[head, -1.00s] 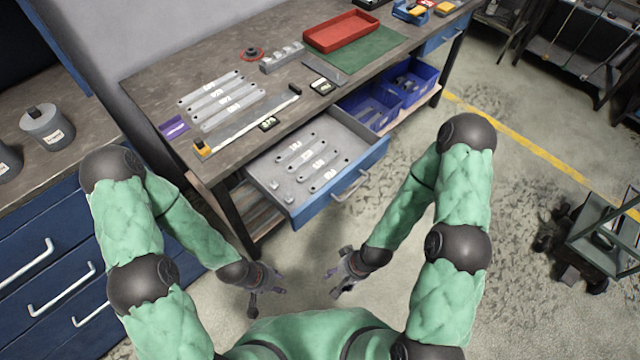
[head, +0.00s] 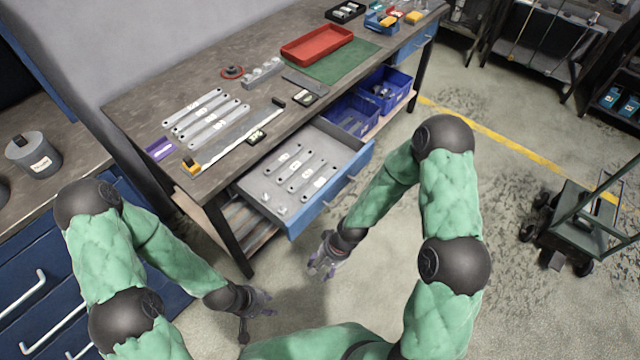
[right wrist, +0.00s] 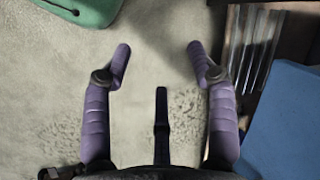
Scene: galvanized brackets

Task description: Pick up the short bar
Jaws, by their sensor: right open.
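Several pale grey bars with white labels lie side by side on the bench (head: 207,115). More labelled grey bars lie in the open drawer (head: 298,170) below; I cannot tell for sure which one is the short bar. My left gripper (head: 262,316) hangs low left of the drawer, fingers apart and empty. My right gripper (head: 318,262) is below and in front of the drawer, away from all bars. In the right wrist view its purple fingers (right wrist: 159,47) are spread, with only floor between them.
The blue-fronted drawer (head: 335,188) juts out from the bench (head: 130,108). A steel ruler (head: 235,140), red tray (head: 317,45) and green mat (head: 345,62) lie on top. Blue bins (head: 386,92) stand beneath. A cart (head: 570,215) stands right; the floor between is clear.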

